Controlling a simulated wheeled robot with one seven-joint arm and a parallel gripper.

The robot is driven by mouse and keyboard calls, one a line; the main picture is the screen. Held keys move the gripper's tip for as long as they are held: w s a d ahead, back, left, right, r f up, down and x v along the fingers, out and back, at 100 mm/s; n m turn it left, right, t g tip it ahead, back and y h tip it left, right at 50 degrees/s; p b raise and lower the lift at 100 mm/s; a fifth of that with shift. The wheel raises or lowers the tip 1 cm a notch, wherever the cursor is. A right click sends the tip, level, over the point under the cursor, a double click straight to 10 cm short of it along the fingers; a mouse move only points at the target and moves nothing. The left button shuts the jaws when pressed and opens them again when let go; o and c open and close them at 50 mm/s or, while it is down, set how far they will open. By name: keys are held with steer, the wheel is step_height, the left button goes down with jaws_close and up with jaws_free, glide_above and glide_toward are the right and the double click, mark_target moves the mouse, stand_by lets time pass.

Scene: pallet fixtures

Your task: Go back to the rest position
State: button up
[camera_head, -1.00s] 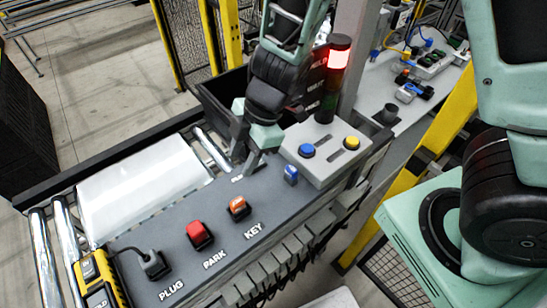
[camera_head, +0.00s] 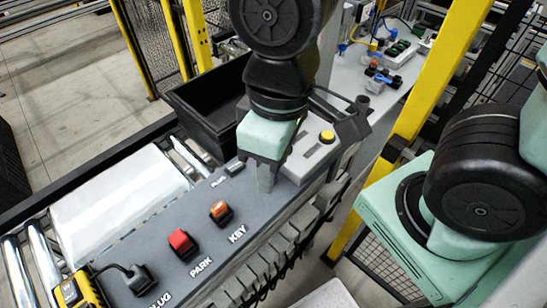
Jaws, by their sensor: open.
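My gripper (camera_head: 267,178) hangs over the far right part of the grey panel (camera_head: 195,264), pointing down, its fingers seen nearly edge-on. It is open, and nothing shows between its fingers. The panel carries a red block (camera_head: 180,243) by the PARK label, an orange block (camera_head: 221,211) by the KEY label, and a dark plug (camera_head: 139,281) with a cable by the PLUG label. My gripper is apart from these. My arm hides part of the button box.
A grey button box (camera_head: 318,151) with a yellow button stands just right of my gripper. A black bin (camera_head: 196,105) lies behind it. A white slab (camera_head: 115,197) rests on rollers at the left. A yellow-black tool (camera_head: 80,292) sits lower left. A yellow post (camera_head: 428,90) stands right.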

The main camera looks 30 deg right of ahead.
step_height(320, 180, down, 16)
steer(key=b, duration=1.6)
steer(key=shift+f, duration=0.15)
